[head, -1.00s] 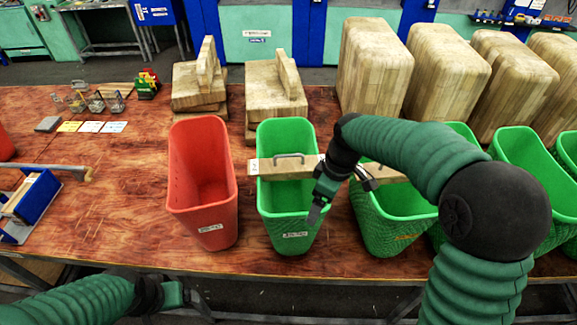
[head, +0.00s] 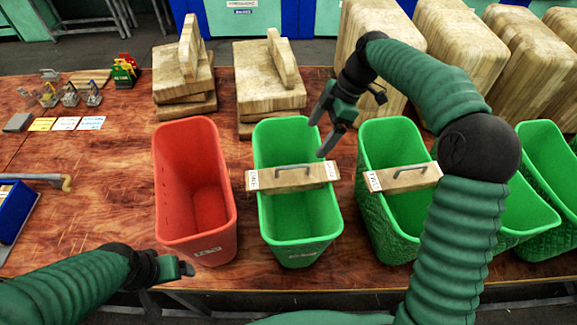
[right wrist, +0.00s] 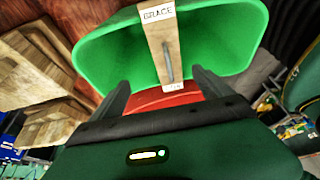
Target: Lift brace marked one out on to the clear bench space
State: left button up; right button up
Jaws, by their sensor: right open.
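A wooden brace (head: 293,178) with a metal handle lies across the first green bin (head: 300,235). Its labels are too small to read surely in the head view. The right wrist view shows a brace (right wrist: 163,45) with one label reading "BRACE" and a second, unclear label. A similar brace (head: 404,178) lies across the green bin to the right. My right gripper (head: 320,135) is open and empty, above the first green bin's far right side and apart from the brace. My left gripper (head: 180,268) is low by the red bin's front; its jaws are unclear.
A red bin (head: 195,205) stands left of the first green bin. Wooden boards (head: 268,85) and large wooden blocks (head: 385,60) stand behind. Small racks and cards sit far left. Bare bench (head: 105,190) shows left of the red bin.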

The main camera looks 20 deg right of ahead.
jog(key=p, duration=0.2)
send_near(295, 175)
jog(key=x, duration=0.4)
jog(key=shift+w+a+f, duration=0.1)
jog(key=shift+w+a, duration=0.05)
jog(key=shift+w, duration=0.25)
jog(key=p+x, duration=0.3)
jog(key=shift+s+a+f, duration=0.1)
jog(key=shift+a+f, duration=0.15)
jog(key=shift+f, duration=0.1)
jog(key=shift+s+a+f, duration=0.15)
jog(key=shift+s+f, duration=0.05)
jog(key=shift+f, duration=0.2)
jog(key=shift+w+a+f, duration=0.15)
jog(key=shift+w, duration=0.05)
jog(key=c, duration=0.6)
jog(key=shift+s, duration=0.1)
jog(key=c, duration=1.2)
pick_arm(q)
jog(key=v, duration=0.6)
jog(key=shift+s+a+f, duration=0.1)
jog(key=shift+s+a, duration=0.05)
jog(key=shift+s, duration=0.1)
pick_arm(e)
grip_shut()
